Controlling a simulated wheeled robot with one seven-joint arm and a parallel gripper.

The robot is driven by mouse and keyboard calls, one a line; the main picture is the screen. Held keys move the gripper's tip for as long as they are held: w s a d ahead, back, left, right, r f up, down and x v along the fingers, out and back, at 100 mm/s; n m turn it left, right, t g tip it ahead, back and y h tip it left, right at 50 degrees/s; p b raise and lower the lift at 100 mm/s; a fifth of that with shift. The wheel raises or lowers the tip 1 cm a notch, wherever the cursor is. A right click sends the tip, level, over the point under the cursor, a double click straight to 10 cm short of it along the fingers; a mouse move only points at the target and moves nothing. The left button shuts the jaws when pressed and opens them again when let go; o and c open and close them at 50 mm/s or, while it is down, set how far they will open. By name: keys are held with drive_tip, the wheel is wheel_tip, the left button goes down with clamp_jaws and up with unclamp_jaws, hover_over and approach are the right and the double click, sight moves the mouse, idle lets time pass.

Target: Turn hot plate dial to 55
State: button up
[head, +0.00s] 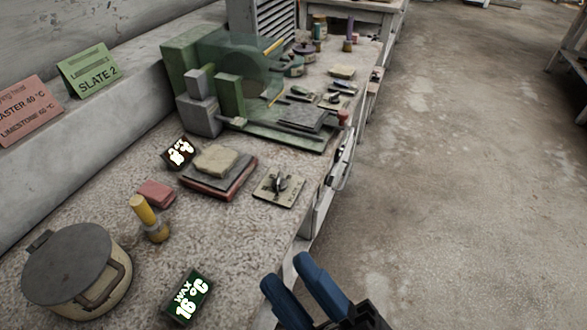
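The dial (279,184) is a small dark knob on a pale square plate (268,198) near the bench's front edge. Marks on the plate are too small to read. Left of it is a dark slab on a reddish base, apparently the hot plate (205,189), with a pale stone block (217,160) on top. A small dark display (179,151) behind it shows a glowing °C reading, hard to read. My gripper (285,273) has blue fingers with a gap between them. It is open and empty at the bottom of the head view, nearer than the dial and apart from it.
A lidded pot (75,270), a yellow-handled tool (147,215), a red block (156,193) and a display reading WAX 16 °C (187,298) stand on the near bench. A green machine (232,92) stands behind.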

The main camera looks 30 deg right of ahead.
drive_tip(key=w+a+r+m+g+y, duration=0.2)
drive_tip(key=w+a+m+g+y, duration=0.35)
drive_tip(key=m, duration=0.55)
drive_tip(key=w+a+r+m+g+y, duration=0.2)
drive_tip(key=a+m+g+y, duration=0.3)
drive_tip(key=m+g+y, duration=0.5)
drive_tip(key=w+a+r+m+g+y, duration=0.1)
drive_tip(key=w+a+m+g+y, duration=0.45)
drive_tip(key=m, duration=0.75)
drive_tip(key=n+g+h, duration=0.5)
drive_tip(key=n+h, duration=1)
drive_tip(key=h, duration=0.9)
approach(279, 177)
drive_tip(key=shift+p+x, duration=1.2)
drive_tip(key=shift+x, duration=2.9)
drive_tip(key=shift+g, duration=0.3)
clamp_jaws()
